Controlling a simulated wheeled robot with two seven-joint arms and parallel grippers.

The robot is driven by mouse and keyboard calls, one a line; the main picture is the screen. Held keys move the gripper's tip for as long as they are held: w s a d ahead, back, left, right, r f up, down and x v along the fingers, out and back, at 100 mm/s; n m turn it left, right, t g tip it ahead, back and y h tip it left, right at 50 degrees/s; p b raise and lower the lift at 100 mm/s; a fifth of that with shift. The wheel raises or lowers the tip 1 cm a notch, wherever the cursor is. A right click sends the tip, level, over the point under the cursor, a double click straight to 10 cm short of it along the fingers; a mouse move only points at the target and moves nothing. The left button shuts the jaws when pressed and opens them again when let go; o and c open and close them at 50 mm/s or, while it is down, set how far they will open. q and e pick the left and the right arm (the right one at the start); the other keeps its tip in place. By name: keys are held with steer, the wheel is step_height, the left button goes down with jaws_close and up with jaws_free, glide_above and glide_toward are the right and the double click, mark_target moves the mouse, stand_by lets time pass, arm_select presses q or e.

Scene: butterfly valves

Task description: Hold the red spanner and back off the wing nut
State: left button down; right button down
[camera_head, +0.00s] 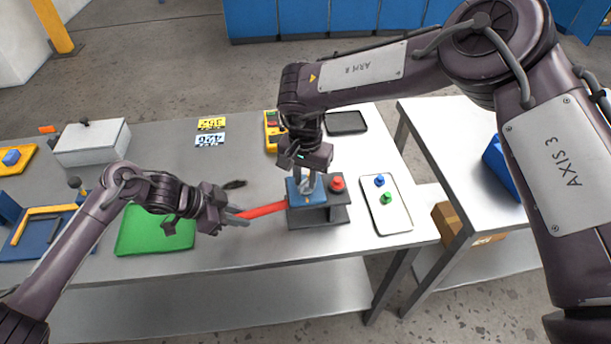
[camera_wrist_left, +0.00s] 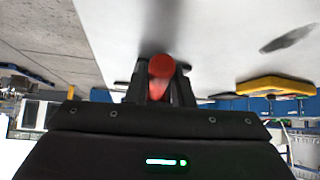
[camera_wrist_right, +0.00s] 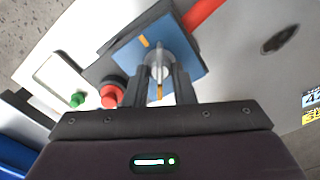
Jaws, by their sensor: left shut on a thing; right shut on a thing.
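The red spanner (camera_head: 263,210) reaches from my left gripper to the dark fixture (camera_head: 325,216) on the bench. My left gripper (camera_head: 236,214) is shut on the spanner's outer end, which also shows in the left wrist view (camera_wrist_left: 160,68). The fixture carries a blue square plate (camera_head: 293,192), also in the right wrist view (camera_wrist_right: 132,48). My right gripper (camera_wrist_right: 160,88) is above the plate, shut on the grey wing nut (camera_wrist_right: 157,57) at its middle. An orange mark shows on the plate and another below the nut. The spanner's far end is hidden by the plate.
A red knob (camera_head: 337,183) stands on the fixture beside my right gripper. A white tray (camera_head: 397,218) with a blue and a green piece lies to the right. A green mat (camera_head: 150,232), a yellow meter (camera_head: 271,128) and a dark flat tray (camera_head: 346,123) lie around.

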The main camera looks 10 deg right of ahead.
mark_target(305, 180)
arm_select(q)
steer(key=shift+w+r, duration=0.15)
arm_select(e)
steer(key=shift+s+f, duration=0.25)
steer(key=shift+f, duration=0.05)
steer(key=c, duration=1.2)
jaws_free()
steer(key=shift+w, duration=0.15)
steer(key=shift+c, duration=0.2)
steer(key=shift+r, duration=0.15)
step_height(305, 180, up, 12)
arm_select(q)
steer(key=c, duration=1.3)
jaws_free()
arm_select(e)
steer(key=shift+r, duration=0.1)
